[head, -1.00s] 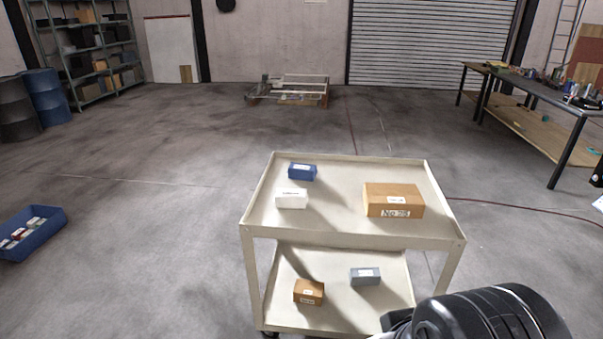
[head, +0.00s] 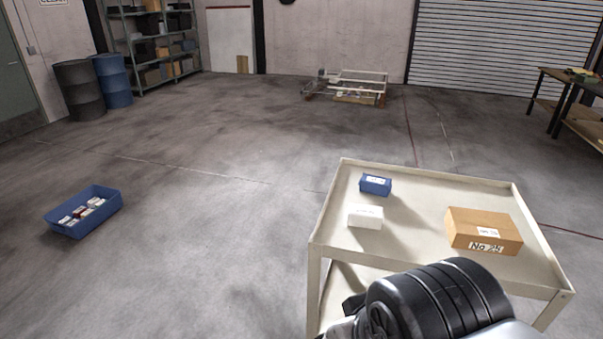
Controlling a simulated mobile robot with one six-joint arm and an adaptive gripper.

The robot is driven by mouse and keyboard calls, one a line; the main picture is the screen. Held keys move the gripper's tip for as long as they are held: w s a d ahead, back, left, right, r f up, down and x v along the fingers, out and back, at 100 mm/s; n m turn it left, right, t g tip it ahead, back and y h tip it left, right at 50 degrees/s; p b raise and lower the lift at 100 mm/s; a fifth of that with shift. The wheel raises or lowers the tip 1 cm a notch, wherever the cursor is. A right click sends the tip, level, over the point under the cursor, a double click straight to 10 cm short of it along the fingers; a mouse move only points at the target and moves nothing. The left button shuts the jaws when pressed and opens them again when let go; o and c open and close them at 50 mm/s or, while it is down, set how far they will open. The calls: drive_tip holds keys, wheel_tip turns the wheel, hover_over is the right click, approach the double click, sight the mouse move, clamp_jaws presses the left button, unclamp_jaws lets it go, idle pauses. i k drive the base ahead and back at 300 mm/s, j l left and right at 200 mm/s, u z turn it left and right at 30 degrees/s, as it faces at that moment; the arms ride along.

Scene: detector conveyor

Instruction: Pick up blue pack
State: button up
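The blue pack (head: 375,185) is a small blue box with a white label on top. It sits on the top tray of a cream cart (head: 330,215), near its far left corner. My arm's dark end comes in from the bottom of the head view, in front of the cart's near side. My gripper's fingers are not clearly seen, and the pack stands apart from the arm. The arm hides most of the cart's lower shelf.
A white box (head: 365,216) stands just in front of the blue pack. A larger brown box (head: 484,231) is at the tray's right. A blue bin (head: 84,213) with several small packs lies on the floor at left.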

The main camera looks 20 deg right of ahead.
sight(368, 183)
drive_tip(key=i+j+u, duration=0.4)
drive_tip(key=i+u, duration=0.35)
drive_tip(key=i, duration=0.3)
drive_tip(key=i+u, duration=0.4)
drive_tip(key=i, duration=0.15)
drive_tip(key=i+z, duration=0.2)
drive_tip(key=z, duration=0.3)
drive_tip(key=i+z, duration=0.2)
drive_tip(key=z, duration=0.3)
drive_tip(key=i+j+z, duration=0.1)
drive_tip(key=z, duration=0.4)
drive_tip(key=i+j+z, duration=0.2)
drive_tip(key=z, duration=0.3)
drive_tip(key=i+z, duration=0.15)
drive_tip(key=z, duration=0.3)
drive_tip(key=i+z, duration=0.15)
drive_tip(key=z, duration=0.35)
drive_tip(key=i+j+z, duration=0.1)
drive_tip(key=z, duration=0.35)
drive_tip(key=i+j+z, duration=0.15)
drive_tip(key=z, duration=0.3)
drive_tip(key=i+j+z, duration=0.1)
drive_tip(key=z, duration=0.35)
drive_tip(key=i+j+z, duration=0.25)
drive_tip(key=z, duration=0.15)
drive_tip(key=i+j+z, duration=0.15)
drive_tip(key=j+z, duration=0.25)
